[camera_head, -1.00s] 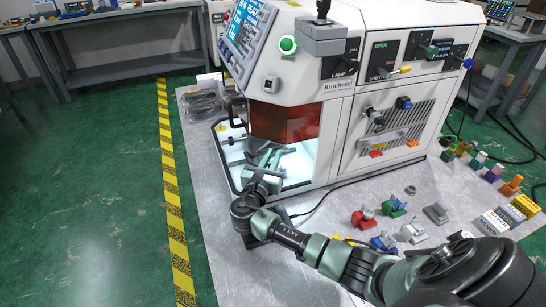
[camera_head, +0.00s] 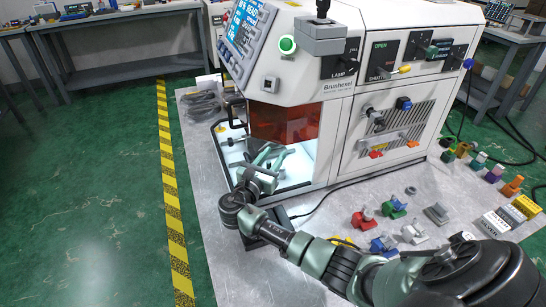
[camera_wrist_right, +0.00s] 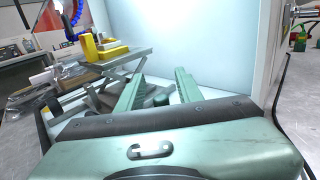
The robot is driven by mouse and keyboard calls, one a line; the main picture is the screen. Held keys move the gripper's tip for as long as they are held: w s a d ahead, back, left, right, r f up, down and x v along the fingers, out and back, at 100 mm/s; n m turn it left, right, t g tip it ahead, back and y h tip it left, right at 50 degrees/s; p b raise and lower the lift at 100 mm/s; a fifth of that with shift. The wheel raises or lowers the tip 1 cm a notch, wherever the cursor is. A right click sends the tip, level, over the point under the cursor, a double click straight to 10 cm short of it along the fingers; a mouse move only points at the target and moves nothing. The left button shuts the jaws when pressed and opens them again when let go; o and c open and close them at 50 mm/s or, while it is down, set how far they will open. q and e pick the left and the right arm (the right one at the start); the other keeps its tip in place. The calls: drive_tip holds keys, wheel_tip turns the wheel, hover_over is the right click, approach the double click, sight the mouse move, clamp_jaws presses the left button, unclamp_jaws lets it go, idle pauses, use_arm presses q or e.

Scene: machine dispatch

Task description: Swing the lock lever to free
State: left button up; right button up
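My right gripper (camera_head: 268,155) is at the lit opening of the white machine (camera_head: 305,90), below its amber window. The right wrist view shows its two green fingers (camera_wrist_right: 158,88) apart, pointing into the bay. Grey metal fixture parts (camera_wrist_right: 100,97) lie beyond and beside the fingers, partly hidden by them. A yellow block (camera_wrist_right: 92,47) stands on a grey plate at the left of that view. I cannot tell which part is the lock lever; no part is clearly gripped. My left gripper is not in view.
The machine's front panel carries a yellow-tipped lever (camera_head: 401,70) and small red (camera_head: 376,154) and orange levers (camera_head: 413,143). Red (camera_head: 363,220), green and blue parts lie on the metal table right of my arm. A black handle (camera_head: 235,112) stands left of the opening.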

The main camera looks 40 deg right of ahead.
drive_tip(key=v, duration=0.8)
drive_tip(key=shift+b, duration=0.4)
drive_tip(key=shift+d, duration=0.1)
